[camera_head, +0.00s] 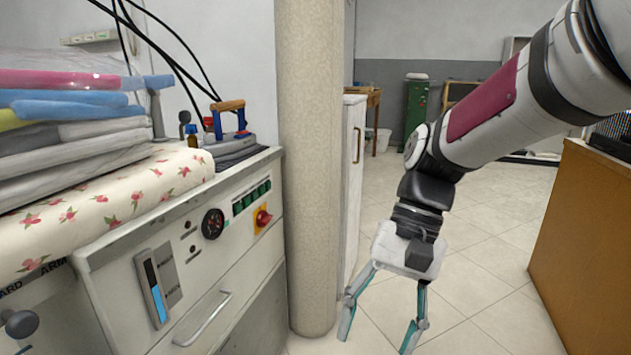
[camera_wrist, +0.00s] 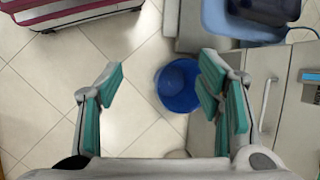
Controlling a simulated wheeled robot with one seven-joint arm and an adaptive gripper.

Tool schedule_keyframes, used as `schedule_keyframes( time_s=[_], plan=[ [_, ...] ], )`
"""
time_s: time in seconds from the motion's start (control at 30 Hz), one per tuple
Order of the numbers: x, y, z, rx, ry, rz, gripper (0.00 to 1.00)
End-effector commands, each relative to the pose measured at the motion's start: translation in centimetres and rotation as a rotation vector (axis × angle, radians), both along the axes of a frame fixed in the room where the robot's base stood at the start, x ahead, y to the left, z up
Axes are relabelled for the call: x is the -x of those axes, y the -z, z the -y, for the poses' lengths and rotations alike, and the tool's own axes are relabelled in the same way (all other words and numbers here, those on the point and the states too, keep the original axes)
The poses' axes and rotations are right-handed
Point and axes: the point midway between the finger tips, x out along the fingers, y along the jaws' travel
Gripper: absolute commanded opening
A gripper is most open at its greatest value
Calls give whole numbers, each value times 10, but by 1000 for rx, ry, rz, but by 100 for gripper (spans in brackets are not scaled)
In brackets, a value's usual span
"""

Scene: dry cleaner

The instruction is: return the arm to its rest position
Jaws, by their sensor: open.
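My gripper (camera_head: 382,318) hangs from my arm at the right of the head view, fingers pointing down over the tiled floor. Its teal-padded fingers are spread apart with nothing between them. In the wrist view my gripper (camera_wrist: 165,100) shows both fingers wide open above the floor. My arm comes in from the upper right and bends down at the wrist.
A round column (camera_head: 308,170) is left of my gripper. A wooden counter (camera_head: 585,240) is right. The wrist view shows a blue bucket (camera_wrist: 178,86) on the floor (camera_wrist: 40,105).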

Motion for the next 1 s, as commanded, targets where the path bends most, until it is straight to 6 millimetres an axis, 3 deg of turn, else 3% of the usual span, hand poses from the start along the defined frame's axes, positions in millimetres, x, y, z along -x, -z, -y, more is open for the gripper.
schedule_keyframes(
  time_s=[0.2, 0.5, 0.93, 1.0],
  plan=[
    [60, -26, 35, 102, -66, 133, 60],
    [137, -32, 78, 215, -140, 285, 60],
    [196, -16, 111, 299, -201, 408, 60],
    [190, -31, 111, 297, -200, 410, 60]
  ],
)
